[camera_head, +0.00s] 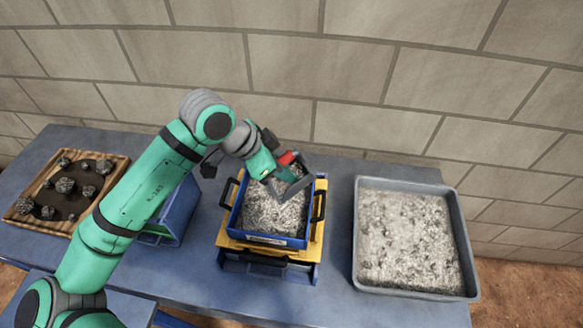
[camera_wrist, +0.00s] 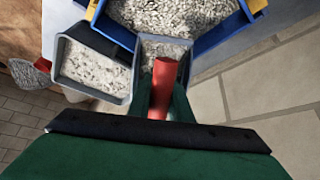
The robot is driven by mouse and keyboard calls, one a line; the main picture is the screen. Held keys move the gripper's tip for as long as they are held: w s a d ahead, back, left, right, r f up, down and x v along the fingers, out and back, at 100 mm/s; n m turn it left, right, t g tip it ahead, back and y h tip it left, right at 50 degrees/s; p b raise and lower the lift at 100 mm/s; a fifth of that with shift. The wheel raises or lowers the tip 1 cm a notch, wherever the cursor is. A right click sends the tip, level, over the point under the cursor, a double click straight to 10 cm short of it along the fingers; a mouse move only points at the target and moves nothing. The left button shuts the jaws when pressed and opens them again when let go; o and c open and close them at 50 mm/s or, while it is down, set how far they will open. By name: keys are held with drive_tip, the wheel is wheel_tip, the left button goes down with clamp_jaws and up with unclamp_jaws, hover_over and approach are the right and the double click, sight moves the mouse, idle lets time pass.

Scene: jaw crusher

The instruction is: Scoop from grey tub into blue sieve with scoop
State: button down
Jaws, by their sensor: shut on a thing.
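The grey tub (camera_head: 467,245) stands at the right of the table, with pale crushed stone spread across it. It also shows at the left in the wrist view (camera_wrist: 95,93). The blue sieve (camera_head: 235,215) sits mid-table, with similar stone in it. It shows at the top of the wrist view (camera_wrist: 213,40). My gripper (camera_head: 277,172) is shut on the red handle (camera_wrist: 163,88) of the grey scoop (camera_head: 294,189). The scoop is over the back right part of the sieve and looks tilted.
The sieve rests on a yellow frame (camera_head: 313,245) above a blue base. A blue bin (camera_head: 180,212) stands left of it, partly behind my arm. A wooden tray (camera_head: 112,165) of dark rocks is at the far left. A block wall (camera_head: 370,90) rises behind the table.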

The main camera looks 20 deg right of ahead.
drive_tip(key=shift+a+h, duration=0.45)
drive_tip(key=shift+h, duration=0.25)
drive_tip(key=shift+a+f+h, duration=0.1)
drive_tip(key=shift+a+h, duration=0.6)
drive_tip(key=shift+h, duration=0.45)
drive_tip(key=shift+a+f+h, duration=0.1)
drive_tip(key=shift+a+h, duration=0.6)
drive_tip(key=shift+h, duration=0.45)
drive_tip(key=shift+r, duration=0.1)
wheel_tip(320, 180, up, 2)
drive_tip(key=y, duration=0.3)
wheel_tip(320, 180, up, 2)
drive_tip(key=y, duration=0.4)
drive_tip(key=shift+r, duration=0.15)
wheel_tip(320, 180, up, 2)
drive_tip(key=y, duration=0.4)
drive_tip(key=shift+w+r+y, duration=0.1)
drive_tip(key=shift+r+y, duration=0.2)
drive_tip(key=shift+y, duration=0.3)
drive_tip(key=shift+a, duration=0.1)
